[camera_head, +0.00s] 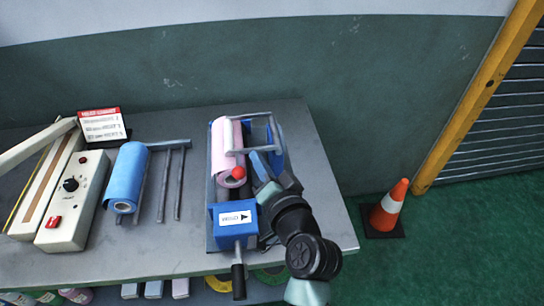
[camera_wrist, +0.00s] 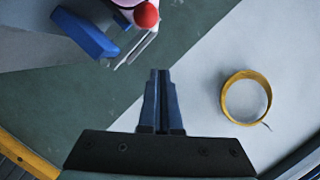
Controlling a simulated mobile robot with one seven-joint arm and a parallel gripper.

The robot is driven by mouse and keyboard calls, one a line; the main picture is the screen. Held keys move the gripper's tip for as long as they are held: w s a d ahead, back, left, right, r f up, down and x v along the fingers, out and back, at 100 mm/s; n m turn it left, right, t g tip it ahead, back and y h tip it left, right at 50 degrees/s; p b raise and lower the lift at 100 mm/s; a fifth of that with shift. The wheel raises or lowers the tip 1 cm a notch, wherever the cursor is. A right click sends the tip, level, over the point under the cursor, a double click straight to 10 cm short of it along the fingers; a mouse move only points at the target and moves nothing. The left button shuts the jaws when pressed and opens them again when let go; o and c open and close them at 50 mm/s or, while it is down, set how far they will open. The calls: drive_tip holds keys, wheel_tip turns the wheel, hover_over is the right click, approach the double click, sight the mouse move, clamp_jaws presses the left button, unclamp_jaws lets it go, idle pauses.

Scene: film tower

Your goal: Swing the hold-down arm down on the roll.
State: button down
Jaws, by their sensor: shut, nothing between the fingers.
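The pink roll (camera_head: 226,150) lies lengthwise in the blue machine (camera_head: 212,198) on the table. A grey bar frame (camera_head: 252,151) with a red knob (camera_head: 238,173) stands over the roll's right side; it looks like the hold-down arm, and I cannot tell if it touches the roll. The red knob (camera_wrist: 146,15) shows at the top of the wrist view, in front of the pink roll (camera_wrist: 127,3). My gripper (camera_head: 256,157) is right of the red knob; in the wrist view my gripper (camera_wrist: 160,72) is shut and empty, apart from the knob.
A blue roll (camera_head: 127,178) and grey rails (camera_head: 171,185) lie left of the machine. A cream control box (camera_head: 72,200) and a sign (camera_head: 102,126) stand farther left. A black-handled crank (camera_head: 238,280) juts over the table's front edge. A yellow ring (camera_wrist: 246,97) shows in the wrist view.

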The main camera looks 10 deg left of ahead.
drive_tip(key=shift+s+a+f+n+h+b, duration=0.25)
drive_tip(key=shift+a+f+n+h+b, duration=0.15)
drive_tip(key=shift+a+f+n, duration=0.5)
drive_tip(key=shift+s+a+f+n+h+b, duration=0.25)
drive_tip(key=shift+a+f+n+h, duration=0.15)
drive_tip(key=shift+a+f+n, duration=0.4)
drive_tip(key=shift+d+f, duration=0.15)
drive_tip(key=shift+d, duration=0.05)
